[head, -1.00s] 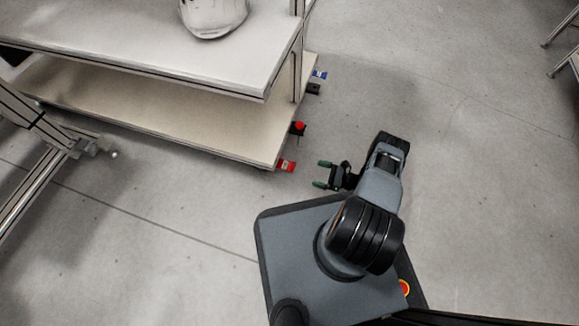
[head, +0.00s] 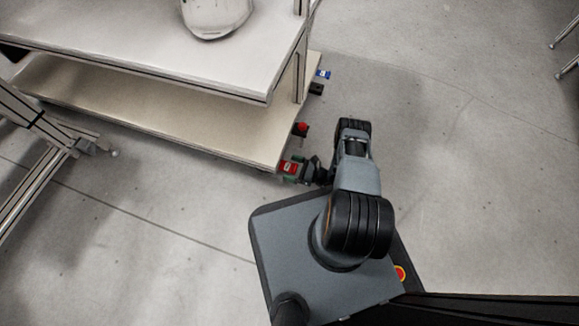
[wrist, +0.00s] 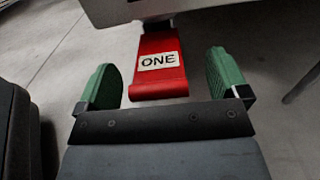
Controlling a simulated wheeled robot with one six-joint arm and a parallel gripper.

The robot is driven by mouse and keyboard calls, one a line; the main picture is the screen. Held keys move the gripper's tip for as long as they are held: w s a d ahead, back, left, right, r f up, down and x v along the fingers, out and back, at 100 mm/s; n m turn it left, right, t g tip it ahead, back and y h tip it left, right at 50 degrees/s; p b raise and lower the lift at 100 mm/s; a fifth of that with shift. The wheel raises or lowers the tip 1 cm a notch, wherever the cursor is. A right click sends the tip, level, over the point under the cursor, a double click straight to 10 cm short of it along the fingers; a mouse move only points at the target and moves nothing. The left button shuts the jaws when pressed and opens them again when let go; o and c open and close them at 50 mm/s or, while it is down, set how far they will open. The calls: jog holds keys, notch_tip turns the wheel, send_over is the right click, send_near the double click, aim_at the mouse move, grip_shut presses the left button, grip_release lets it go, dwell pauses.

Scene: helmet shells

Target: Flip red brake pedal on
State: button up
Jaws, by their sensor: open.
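The red brake pedal (head: 289,168) sticks out at the lower corner of the shelf cart. In the wrist view the red pedal (wrist: 159,66) carries a white label reading "ONE". My gripper (head: 293,170) is at the pedal in the head view. In the wrist view my gripper (wrist: 163,80) is open, with one green finger on each side of the pedal. Gaps show between the pedal and both fingers. The pedal's upper end meets the underside of the cart's edge.
The cart's lower shelf (head: 150,110) and upper shelf (head: 150,45) lie just beyond the pedal. A red knob (head: 302,127) and a blue pedal (head: 323,74) sit along the cart's side. A metal frame (head: 40,120) stands at left.

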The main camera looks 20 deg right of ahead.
jog(key=shift+w+a, duration=0.1)
jog(key=shift+a, duration=0.15)
